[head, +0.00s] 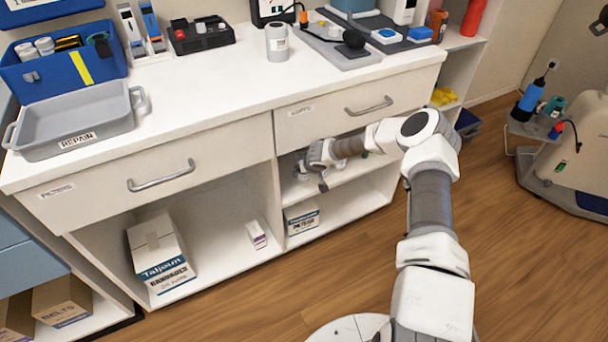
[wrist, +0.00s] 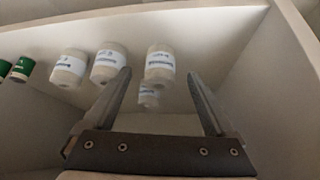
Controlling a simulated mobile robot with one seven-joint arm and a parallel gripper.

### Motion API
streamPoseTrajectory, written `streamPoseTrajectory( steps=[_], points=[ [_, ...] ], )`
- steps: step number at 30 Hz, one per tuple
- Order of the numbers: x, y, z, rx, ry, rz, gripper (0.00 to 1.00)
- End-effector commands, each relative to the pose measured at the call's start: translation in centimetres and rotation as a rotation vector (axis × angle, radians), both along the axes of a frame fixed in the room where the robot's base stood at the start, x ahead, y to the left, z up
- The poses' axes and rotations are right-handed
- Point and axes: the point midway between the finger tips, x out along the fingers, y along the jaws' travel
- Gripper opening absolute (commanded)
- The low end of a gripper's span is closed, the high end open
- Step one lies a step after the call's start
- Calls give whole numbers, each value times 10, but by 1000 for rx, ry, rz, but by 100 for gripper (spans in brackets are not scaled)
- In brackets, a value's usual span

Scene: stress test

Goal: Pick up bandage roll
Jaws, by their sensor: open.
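Several cream cylinders with white labels and blue print, which look like bandage rolls, stand in the shelf bay in the wrist view. One bandage roll (wrist: 160,64) is ahead of the jaws, roughly between the fingertips. A smaller one (wrist: 148,96) shows just below it. Two others, a cream roll (wrist: 109,63) and another (wrist: 69,68), are to the left. My gripper (wrist: 159,74) is open with nothing held between its fingers. In the head view my gripper (head: 319,165) reaches into the bay under the right drawer, where the rolls are mostly hidden.
Green-capped items (wrist: 22,69) stand at the far left of the bay. The bay's side wall (wrist: 265,80) is close on the right. A white box (head: 302,217) sits on the lower shelf. The floor is clear.

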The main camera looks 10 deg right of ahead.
Motion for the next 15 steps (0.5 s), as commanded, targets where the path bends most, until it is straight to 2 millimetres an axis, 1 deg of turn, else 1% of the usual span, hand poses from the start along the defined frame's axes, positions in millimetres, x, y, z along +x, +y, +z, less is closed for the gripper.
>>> streamPoseTrajectory(
  steps=[1, 6, 9, 15],
  points=[
    [4, 2, -10, 1, 1, 0, 90],
    [17, 3, -29, 1, 0, -1, 90],
    [21, 4, -35, 1, 0, 0, 90],
    [23, 3, -36, -1, 0, 1, 90]
  ],
)
